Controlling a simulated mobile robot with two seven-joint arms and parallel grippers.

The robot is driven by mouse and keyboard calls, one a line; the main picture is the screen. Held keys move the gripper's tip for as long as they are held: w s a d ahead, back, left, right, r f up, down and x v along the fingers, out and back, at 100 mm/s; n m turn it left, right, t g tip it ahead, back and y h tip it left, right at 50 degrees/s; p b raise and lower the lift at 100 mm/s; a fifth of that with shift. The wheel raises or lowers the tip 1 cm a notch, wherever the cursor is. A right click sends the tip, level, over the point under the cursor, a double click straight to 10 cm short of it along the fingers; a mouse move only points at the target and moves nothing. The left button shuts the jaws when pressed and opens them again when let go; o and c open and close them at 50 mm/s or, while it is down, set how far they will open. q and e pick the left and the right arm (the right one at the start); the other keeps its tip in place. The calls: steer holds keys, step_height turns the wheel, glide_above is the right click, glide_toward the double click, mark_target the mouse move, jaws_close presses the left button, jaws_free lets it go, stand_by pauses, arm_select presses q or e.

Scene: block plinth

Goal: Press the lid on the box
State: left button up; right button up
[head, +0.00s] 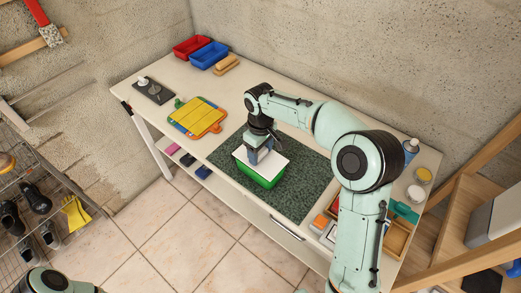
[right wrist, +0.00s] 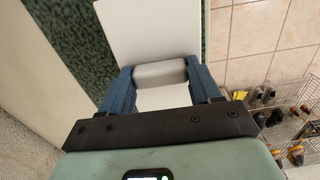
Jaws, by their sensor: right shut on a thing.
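The green box (head: 259,180) stands on the dark speckled mat near the front edge of the workbench. The white lid (head: 275,162) is over the top of the box and covers its opening; I cannot tell whether it is seated or a small gap remains. My right gripper (head: 260,151) is above the lid. In the right wrist view, its blue fingers are shut on the lid's grey handle (right wrist: 160,72), with the white plate of the lid (right wrist: 150,28) beneath. The box is hidden in that view. My left gripper is out of view.
The mat (head: 305,185) has free room right of the box. A yellow board (head: 198,117), red bin (head: 191,46) and blue bin (head: 209,55) are farther left. A wooden tray (head: 397,238) and a blue-capped bottle (head: 411,147) are at right.

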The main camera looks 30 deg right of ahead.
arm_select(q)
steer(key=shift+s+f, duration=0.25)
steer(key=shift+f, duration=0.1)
arm_select(e)
steer(key=shift+f, duration=0.7)
steer(key=o, duration=1.3)
steer(key=shift+c, duration=0.2)
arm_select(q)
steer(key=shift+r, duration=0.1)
arm_select(e)
steer(key=shift+r, duration=0.1)
steer(key=shift+r+p, duration=1.05)
steer(key=shift+r, duration=1.4)
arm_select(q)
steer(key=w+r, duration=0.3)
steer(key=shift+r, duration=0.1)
arm_select(e)
steer(key=shift+f, duration=0.1)
